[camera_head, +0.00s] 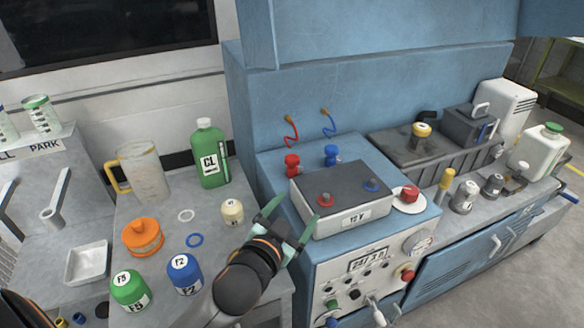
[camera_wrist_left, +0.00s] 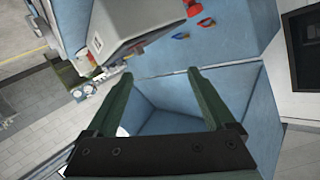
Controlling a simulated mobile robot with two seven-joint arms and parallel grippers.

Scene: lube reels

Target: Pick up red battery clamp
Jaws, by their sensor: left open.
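The red battery clamp (camera_head: 292,165) stands upright on the blue bench behind the battery (camera_head: 350,215), under a coiled red lead (camera_head: 290,130). A blue clamp (camera_head: 331,155) stands to its right. The battery has a red terminal (camera_head: 325,200) and a blue terminal (camera_head: 371,185). My left gripper (camera_head: 287,220) is open and empty, in front of and below the red clamp, left of the battery. In the left wrist view, its fingers (camera_wrist_left: 160,73) are apart with nothing between them, and a red part (camera_wrist_left: 192,8) shows at the top edge. My right gripper is out of view.
The battery's left side is close to my left gripper. A grey table at left holds a green CL bottle (camera_head: 210,155), a clear jug (camera_head: 145,175), an orange container (camera_head: 142,237) and several small bottles. The blue back panel (camera_head: 370,100) rises behind the clamps.

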